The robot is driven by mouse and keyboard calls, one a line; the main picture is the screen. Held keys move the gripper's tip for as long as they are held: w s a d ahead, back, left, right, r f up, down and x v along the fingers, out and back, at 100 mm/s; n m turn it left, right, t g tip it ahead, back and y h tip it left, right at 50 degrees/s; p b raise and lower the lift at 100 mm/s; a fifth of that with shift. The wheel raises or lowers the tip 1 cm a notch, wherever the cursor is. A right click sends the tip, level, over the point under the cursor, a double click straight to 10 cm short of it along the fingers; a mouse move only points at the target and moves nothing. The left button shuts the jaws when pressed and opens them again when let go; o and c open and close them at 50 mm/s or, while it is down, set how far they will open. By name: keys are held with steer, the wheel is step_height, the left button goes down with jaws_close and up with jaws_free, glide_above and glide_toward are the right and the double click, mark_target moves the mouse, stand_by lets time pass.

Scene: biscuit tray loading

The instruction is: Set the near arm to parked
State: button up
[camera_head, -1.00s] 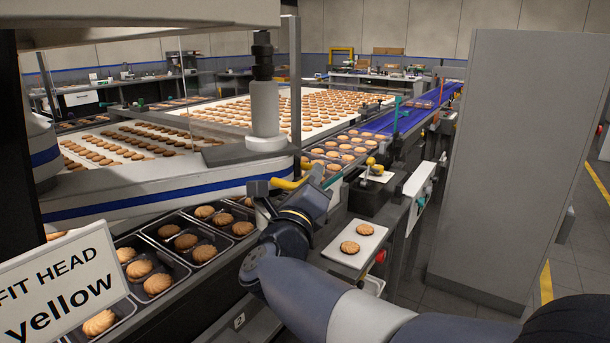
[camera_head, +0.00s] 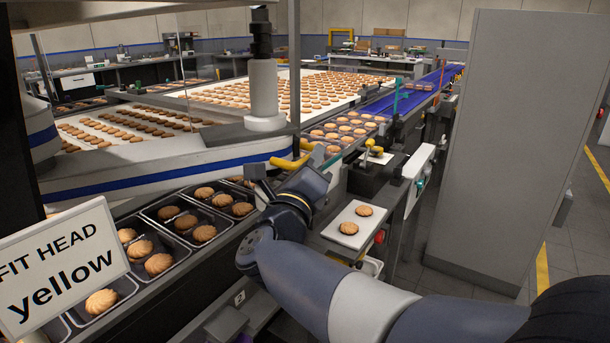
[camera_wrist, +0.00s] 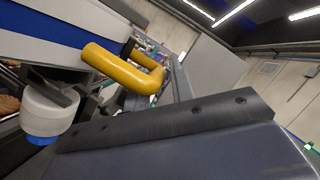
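The near arm is a white beam with a blue stripe (camera_head: 150,178), reaching across the left of the head view above the biscuit trays. A bent yellow handle (camera_head: 291,161) sticks out at its right end. My gripper (camera_head: 262,184) is beside and just below this handle, and its fingers are small and dark there. In the wrist view the yellow handle (camera_wrist: 128,68) crosses the upper middle, above a dark gripper part. A gap shows between them. Only part of my gripper shows, so its opening is unclear. A white fitting with a blue base (camera_wrist: 48,108) is at left.
Black trays of biscuits (camera_head: 160,210) lie under the near arm. A sign reading "FIT HEAD yellow" (camera_head: 55,225) stands at lower left. A white plate with two biscuits (camera_head: 350,238) lies right of my gripper. A tall grey cabinet (camera_head: 500,150) blocks the right; floor shows beyond it.

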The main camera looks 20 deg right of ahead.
steer(key=b+v, duration=0.1)
steer(key=v, duration=0.9)
steer(key=shift+s, duration=0.2)
steer(key=shift+a, duration=0.1)
steer(key=p+x, duration=0.1)
steer(key=x, duration=0.9)
steer(key=shift+w, duration=0.2)
steer(key=shift+w+d, duration=0.2)
steer(key=shift+w, duration=0.15)
steer(key=shift+d+r, duration=0.1)
